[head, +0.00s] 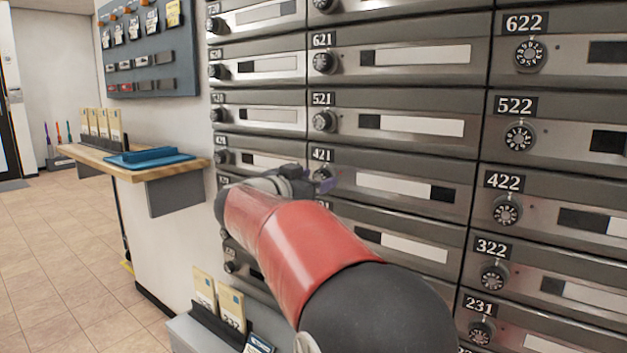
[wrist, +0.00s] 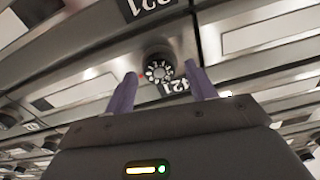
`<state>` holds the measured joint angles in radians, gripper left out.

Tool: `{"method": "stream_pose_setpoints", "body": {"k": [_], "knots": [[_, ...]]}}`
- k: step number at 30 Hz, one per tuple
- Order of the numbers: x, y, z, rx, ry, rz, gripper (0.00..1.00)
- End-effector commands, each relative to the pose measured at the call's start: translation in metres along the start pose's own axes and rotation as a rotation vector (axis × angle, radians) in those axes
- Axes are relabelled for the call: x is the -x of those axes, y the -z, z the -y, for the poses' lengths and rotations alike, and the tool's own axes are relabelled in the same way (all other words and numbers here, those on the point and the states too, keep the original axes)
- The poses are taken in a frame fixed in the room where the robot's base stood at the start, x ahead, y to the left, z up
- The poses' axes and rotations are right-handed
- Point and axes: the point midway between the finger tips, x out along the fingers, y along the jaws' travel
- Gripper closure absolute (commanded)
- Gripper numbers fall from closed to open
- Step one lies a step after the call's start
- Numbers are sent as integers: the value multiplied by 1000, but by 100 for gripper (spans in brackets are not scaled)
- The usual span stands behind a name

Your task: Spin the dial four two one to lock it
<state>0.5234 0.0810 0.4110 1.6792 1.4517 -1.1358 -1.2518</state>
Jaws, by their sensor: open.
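The 421 mailbox door (head: 385,190) is in the middle of the head view, its label (head: 321,155) at its upper left. Its dial (wrist: 158,70) is a black knob with a white-marked face, and it shows plainly in the wrist view. In the head view the dial is mostly hidden by my gripper (head: 318,182). In the wrist view my gripper (wrist: 162,92) is open, with one purple finger on each side of the dial. I see gaps between fingers and knob; whether the fingertips reach around it I cannot tell. The 421 window has its dark part at the right end.
Neighbouring dials for 521 (head: 324,121) and 422 (head: 506,211) stick out close by. A wooden shelf (head: 125,166) with a blue tray (head: 150,158) juts from the wall at left. Card holders (head: 218,310) stand below. The tiled floor at left is clear.

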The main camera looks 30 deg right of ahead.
Motion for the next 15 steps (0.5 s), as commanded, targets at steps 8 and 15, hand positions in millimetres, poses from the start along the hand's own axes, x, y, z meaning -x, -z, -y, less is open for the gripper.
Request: {"method": "stream_pose_setpoints", "body": {"k": [8, 15], "knots": [[0, 0, 0, 0, 0, 0, 57], [0, 0, 0, 0, 0, 0, 89]]}}
